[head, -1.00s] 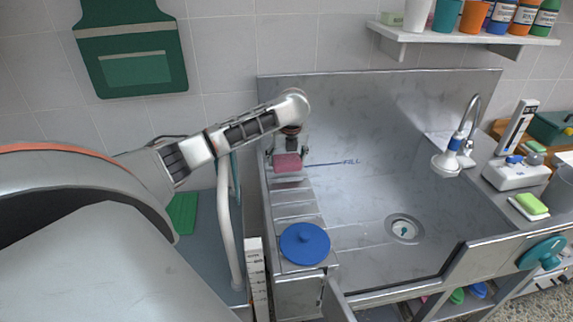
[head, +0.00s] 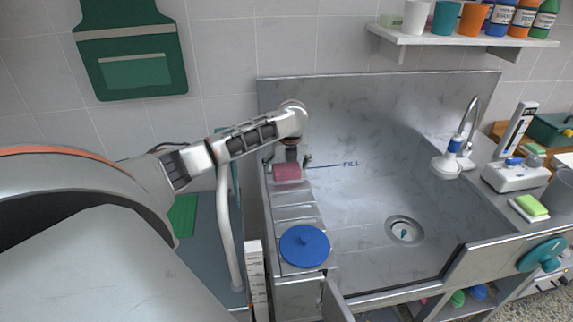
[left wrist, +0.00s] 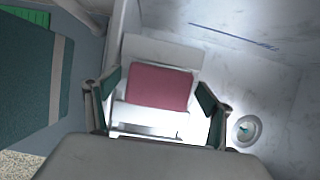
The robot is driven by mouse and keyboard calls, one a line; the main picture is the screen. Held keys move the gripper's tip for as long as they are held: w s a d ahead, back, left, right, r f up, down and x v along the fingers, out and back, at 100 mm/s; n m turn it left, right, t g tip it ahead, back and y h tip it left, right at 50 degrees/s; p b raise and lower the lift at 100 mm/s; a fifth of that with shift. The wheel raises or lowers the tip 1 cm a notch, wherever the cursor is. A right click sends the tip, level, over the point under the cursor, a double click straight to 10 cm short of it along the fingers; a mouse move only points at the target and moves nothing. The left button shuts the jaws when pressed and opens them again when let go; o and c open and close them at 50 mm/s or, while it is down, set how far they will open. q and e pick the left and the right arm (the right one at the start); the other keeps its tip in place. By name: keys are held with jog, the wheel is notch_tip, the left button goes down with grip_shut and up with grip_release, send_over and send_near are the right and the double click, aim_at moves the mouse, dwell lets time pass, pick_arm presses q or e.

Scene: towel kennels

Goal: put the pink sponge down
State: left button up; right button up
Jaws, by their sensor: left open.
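The pink sponge (head: 287,172) lies on the ledge along the left side of the steel sink, near its back end. It also shows in the left wrist view (left wrist: 159,88), lying flat on a pale surface between the fingers. My left gripper (head: 288,163) is above the sponge. In the left wrist view the left gripper (left wrist: 158,106) is open, with one finger on each side of the sponge and a visible gap to each. My right gripper is in neither view.
A blue round lid (head: 305,246) sits on the same ledge, nearer the front. The sink basin (head: 365,200) is empty, with a drain (head: 404,231). A faucet (head: 462,140) stands at right. A green and white sponge (head: 529,206) lies on the right counter.

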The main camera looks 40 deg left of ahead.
pick_arm(q)
jog(key=v, duration=1.2)
dwell(0.3)
